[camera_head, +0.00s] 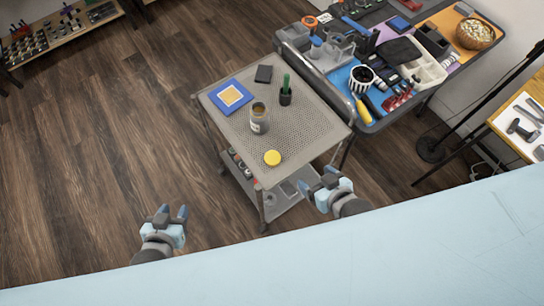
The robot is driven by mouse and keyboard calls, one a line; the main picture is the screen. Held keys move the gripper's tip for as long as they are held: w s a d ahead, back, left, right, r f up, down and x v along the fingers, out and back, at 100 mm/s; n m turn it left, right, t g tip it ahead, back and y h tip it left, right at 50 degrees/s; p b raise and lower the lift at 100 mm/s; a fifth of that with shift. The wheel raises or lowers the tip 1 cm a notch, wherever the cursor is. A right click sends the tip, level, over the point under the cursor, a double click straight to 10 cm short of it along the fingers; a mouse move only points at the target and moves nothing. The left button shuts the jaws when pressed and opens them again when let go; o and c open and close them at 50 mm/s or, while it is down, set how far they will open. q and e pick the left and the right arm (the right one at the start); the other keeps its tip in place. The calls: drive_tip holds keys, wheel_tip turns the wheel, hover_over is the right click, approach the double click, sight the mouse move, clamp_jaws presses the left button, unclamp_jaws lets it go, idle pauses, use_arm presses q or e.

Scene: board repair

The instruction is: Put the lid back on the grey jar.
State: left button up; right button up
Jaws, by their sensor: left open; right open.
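The grey jar (260,121) stands upright and open on the perforated top of a grey cart (309,134). A round yellow lid (272,158) lies flat on the cart top, nearer to me than the jar and apart from it. My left gripper (172,211) is open and empty over the wooden floor, to the left of the cart's near end. My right gripper (319,181) is open and empty beside the cart's near right edge, to the right of the lid. Neither gripper touches the jar or the lid.
A blue square with a yellow centre (231,95), a dark flat block (264,73) and a dark cup with a green-handled tool (286,94) are on the cart's far part. A cluttered workbench (372,122) stands close behind to the right. The cart's right part is clear.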

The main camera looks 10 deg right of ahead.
drive_tip(key=shift+o, duration=0.3)
drive_tip(key=w+a+r+g+y+b, duration=0.1)
drive_tip(key=w+a+r+y, duration=0.1)
drive_tip(key=w+a, duration=0.5)
drive_tip(key=a+y, duration=0.1)
drive_tip(key=a, duration=0.2)
drive_tip(key=shift+a+g, duration=0.2)
drive_tip(key=shift+g, duration=0.1)
drive_tip(key=w+a+r+g+y+b, duration=0.1)
drive_tip(key=w+a+g, duration=0.3)
drive_tip(key=a, duration=0.5)
drive_tip(key=m+g+h+b, duration=0.1)
drive_tip(key=g+h+b, duration=0.1)
drive_tip(key=g+h, duration=0.4)
hover_over(272, 158)
drive_tip(key=f+t+h, duration=0.1)
drive_tip(key=shift+w, duration=0.1)
drive_tip(key=shift+f, duration=0.15)
wheel_tip(272, 158, down, 8)
drive_tip(key=shift+a+f, duration=0.1)
drive_tip(key=shift+f, duration=0.05)
drive_tip(key=shift+f, duration=0.15)
